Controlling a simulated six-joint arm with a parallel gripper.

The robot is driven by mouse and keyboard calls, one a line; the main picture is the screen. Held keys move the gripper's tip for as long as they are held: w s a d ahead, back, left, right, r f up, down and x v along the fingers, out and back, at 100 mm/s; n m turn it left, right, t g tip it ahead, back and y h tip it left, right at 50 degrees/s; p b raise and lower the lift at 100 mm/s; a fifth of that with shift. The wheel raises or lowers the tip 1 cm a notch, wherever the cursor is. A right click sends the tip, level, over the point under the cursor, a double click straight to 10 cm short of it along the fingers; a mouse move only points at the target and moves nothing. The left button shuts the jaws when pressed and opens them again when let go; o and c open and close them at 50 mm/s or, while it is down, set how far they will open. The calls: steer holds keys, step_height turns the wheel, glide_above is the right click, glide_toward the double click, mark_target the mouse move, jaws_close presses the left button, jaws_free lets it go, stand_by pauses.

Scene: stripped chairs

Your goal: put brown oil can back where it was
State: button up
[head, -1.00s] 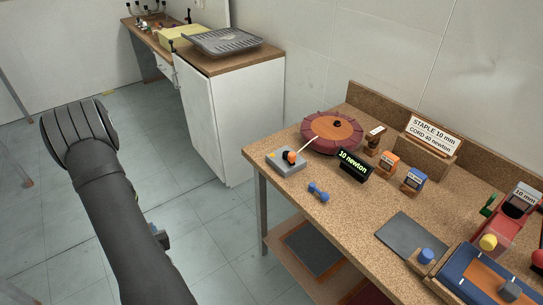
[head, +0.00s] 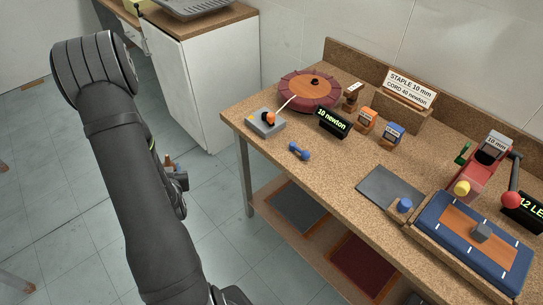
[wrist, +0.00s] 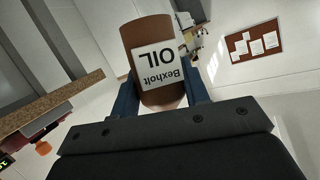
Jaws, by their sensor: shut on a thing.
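The brown oil can (wrist: 150,42) fills the top middle of the wrist view, its white label reading "Bexholt OIL" upside down in that picture. My gripper (wrist: 158,92) is shut on it, with a blue finger on each side. In the head view my gripper (head: 177,182) is partly hidden behind my forearm, over the floor to the left of the bench. A small brown bit of the can (head: 168,161) shows there. The place the can came from is not identifiable.
The cork-topped bench (head: 330,170) holds a round red-brown turntable (head: 310,90), a grey switch box (head: 265,123), a blue dumbbell (head: 299,151), a grey mat (head: 390,189) and a blue padded board (head: 470,240). A lower shelf carries a grey mat (head: 300,207) and a red mat (head: 362,265). A white cabinet (head: 195,85) stands behind.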

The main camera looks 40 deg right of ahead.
steer(key=s+d+r+m+g+h, duration=0.25)
steer(key=s+d, duration=0.25)
steer(key=d, duration=0.4)
steer(key=s+d+r+m+g+h, duration=0.25)
steer(key=s+d, duration=0.25)
steer(key=d, duration=0.4)
steer(key=s+d+r+m+g+h, duration=0.25)
steer(key=s+d, duration=0.25)
steer(key=d, duration=0.4)
steer(key=s+d+r+m+g, duration=0.2)
steer(key=s+d+r, duration=0.15)
steer(key=s, duration=0.55)
steer(key=s+d+r+m+g, duration=0.2)
steer(key=s+d+g, duration=0.15)
steer(key=s, duration=0.55)
steer(key=s+d+r+m+g, duration=0.1)
steer(key=s+d+r+g, duration=0.1)
steer(key=s+d, duration=0.5)
steer(key=shift+h, duration=0.45)
steer(key=shift+w+f, duration=1.4)
steer(key=shift+f, duration=0.35)
steer(key=shift+w+f, duration=1.45)
steer(key=shift+f, duration=0.35)
steer(key=shift+w+f, duration=1.4)
steer(key=shift+f, duration=0.35)
steer(key=o, duration=1.2)
steer(key=shift+f+m, duration=0.15)
steer(key=shift+m, duration=0.1)
